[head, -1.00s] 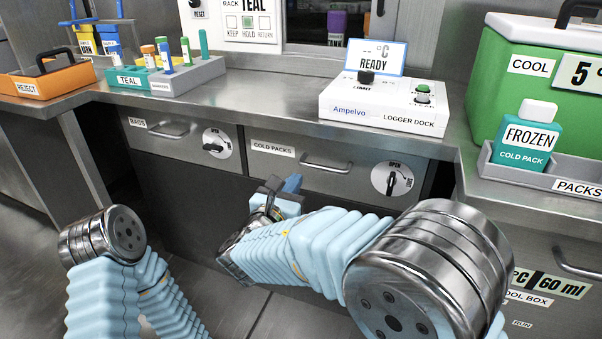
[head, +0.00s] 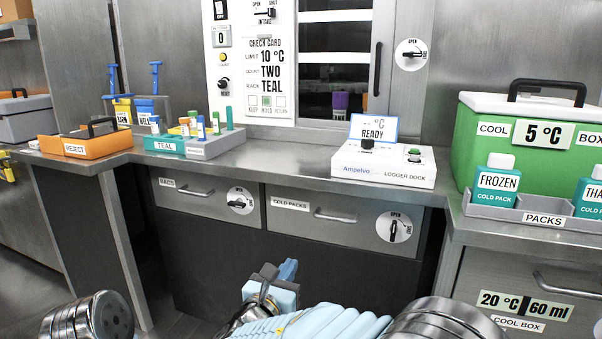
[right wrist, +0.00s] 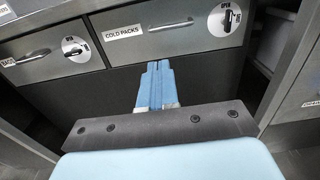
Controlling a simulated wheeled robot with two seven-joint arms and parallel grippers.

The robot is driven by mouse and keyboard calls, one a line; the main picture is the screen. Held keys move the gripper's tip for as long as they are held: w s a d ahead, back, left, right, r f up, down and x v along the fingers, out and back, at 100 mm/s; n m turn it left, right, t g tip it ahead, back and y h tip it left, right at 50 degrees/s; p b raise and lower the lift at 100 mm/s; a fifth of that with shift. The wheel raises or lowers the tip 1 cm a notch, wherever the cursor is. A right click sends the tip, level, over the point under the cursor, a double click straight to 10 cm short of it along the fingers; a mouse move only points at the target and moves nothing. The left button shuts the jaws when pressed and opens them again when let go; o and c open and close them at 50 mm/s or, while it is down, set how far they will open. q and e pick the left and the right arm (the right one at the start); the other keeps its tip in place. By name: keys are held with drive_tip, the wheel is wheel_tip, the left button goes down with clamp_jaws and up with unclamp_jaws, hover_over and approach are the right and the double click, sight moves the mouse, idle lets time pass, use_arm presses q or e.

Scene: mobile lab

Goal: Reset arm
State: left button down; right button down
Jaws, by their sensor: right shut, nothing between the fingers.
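My right gripper (head: 287,270) is low in the head view, in front of the dark panel below the cold packs drawer (head: 340,217). In the right wrist view its blue fingers (right wrist: 155,88) are together with nothing between them, pointing toward the panel below that drawer. My right arm folds across the bottom of the head view. Of my left arm only a metal joint shows at the lower left; the left gripper is out of view.
The counter holds an orange reject tray (head: 85,146), a teal rack (head: 180,148), a logger dock (head: 384,165) and a green cool box (head: 520,145). Cold packs (head: 495,183) stand in a grey tray. The bags drawer (head: 208,199) is shut. Floor shows at left.

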drive_tip(key=s+d+f+m+g, duration=0.2)
drive_tip(key=d+f+g, duration=0.2)
drive_tip(key=f, duration=0.5)
drive_tip(key=s+d+f+m+g+p, duration=0.1)
drive_tip(key=s+d+f+m+g, duration=0.2)
drive_tip(key=f, duration=0.5)
drive_tip(key=s+d+f+m+g, duration=0.15)
drive_tip(key=d+f+g, duration=0.3)
drive_tip(key=f, duration=0.45)
drive_tip(key=s+d+f+m+g+y+p, duration=0.1)
drive_tip(key=s+f+m+y, duration=0.4)
drive_tip(key=m, duration=0.8)
drive_tip(key=s+d+f+m+g+y, duration=0.2)
drive_tip(key=s+f+m+y, duration=0.3)
drive_tip(key=s+f+m, duration=0.5)
drive_tip(key=s+m+g, duration=0.1)
drive_tip(key=s+m, duration=0.1)
drive_tip(key=m, duration=0.2)
drive_tip(key=shift+f+p, duration=0.25)
drive_tip(key=shift+p, duration=0.15)
